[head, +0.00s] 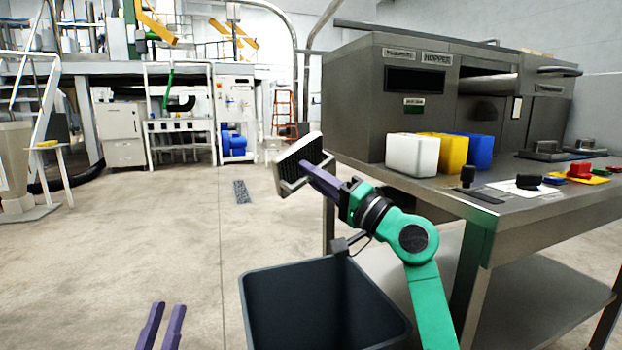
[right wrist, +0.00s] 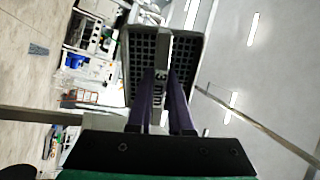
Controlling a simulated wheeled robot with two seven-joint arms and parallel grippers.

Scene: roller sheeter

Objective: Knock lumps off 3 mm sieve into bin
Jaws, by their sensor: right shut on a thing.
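The 3 mm sieve (head: 297,160) is a pale square frame with a dark mesh, held tilted in the air. In the right wrist view the sieve (right wrist: 142,62) shows its grid and a grey bar with "3 mm" on it between the fingers. My right gripper (head: 312,174) is shut on the sieve; its purple fingers also show in the right wrist view (right wrist: 163,80). The dark grey bin (head: 262,278) stands open on the floor below. The sieve appears higher than the bin's far rim. No lumps can be made out. My left gripper (head: 162,318) is open and empty, left of the bin.
A steel table (head: 480,208) at right bears the grey hopper machine (head: 350,100).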

